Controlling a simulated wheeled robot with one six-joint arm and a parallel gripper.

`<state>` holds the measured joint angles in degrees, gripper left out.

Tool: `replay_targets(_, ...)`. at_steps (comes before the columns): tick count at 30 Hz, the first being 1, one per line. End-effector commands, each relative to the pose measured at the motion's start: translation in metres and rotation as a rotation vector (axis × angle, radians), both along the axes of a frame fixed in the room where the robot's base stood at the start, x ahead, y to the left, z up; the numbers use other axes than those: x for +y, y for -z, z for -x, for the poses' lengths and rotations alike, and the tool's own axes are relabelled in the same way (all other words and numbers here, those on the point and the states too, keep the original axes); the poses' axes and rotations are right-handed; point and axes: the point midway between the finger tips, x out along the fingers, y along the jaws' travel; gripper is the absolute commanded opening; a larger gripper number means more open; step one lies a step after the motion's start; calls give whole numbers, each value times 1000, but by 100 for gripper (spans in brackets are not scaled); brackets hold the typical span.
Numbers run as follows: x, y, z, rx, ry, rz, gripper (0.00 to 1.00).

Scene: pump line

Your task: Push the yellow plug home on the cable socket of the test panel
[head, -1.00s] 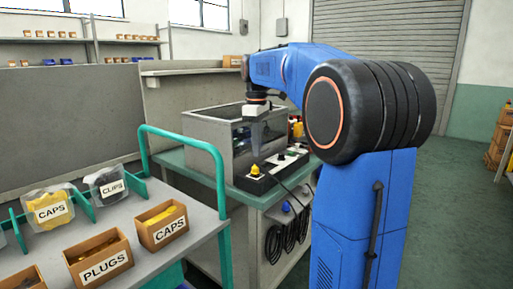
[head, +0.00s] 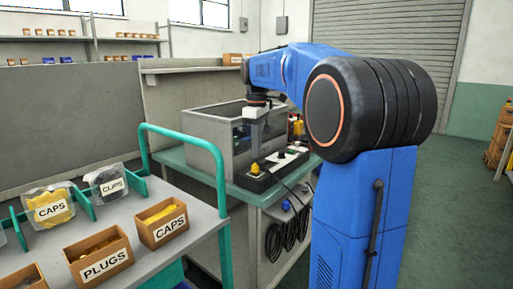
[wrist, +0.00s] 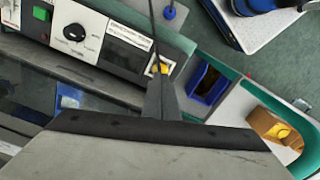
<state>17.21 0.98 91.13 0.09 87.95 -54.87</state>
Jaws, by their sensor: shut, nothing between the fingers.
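The yellow plug (head: 255,168) stands at the near left end of the black test panel (head: 262,183) on the bench. It also shows in the wrist view (wrist: 160,68), as a small yellow patch at the cable socket, partly hidden by my fingertips. My gripper (head: 257,148) points down above the plug in the head view. In the wrist view my gripper (wrist: 161,82) is shut with nothing held, its tips overlapping the lower edge of the plug. Whether they touch it, and how deep the plug sits, I cannot tell.
A grey open-topped box (head: 205,140) stands just behind the panel. A black cable (head: 290,190) runs from the panel toward the bench front. A cart with a green rail (head: 222,190) stands at the near left, holding boxes of caps (head: 163,223) and plugs (head: 101,255).

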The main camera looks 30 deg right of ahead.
Motion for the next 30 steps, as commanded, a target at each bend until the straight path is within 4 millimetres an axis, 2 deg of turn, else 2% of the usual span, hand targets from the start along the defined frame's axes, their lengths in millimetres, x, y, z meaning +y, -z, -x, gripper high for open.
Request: replay_targets(30,0,20,0,0,0,0,0)
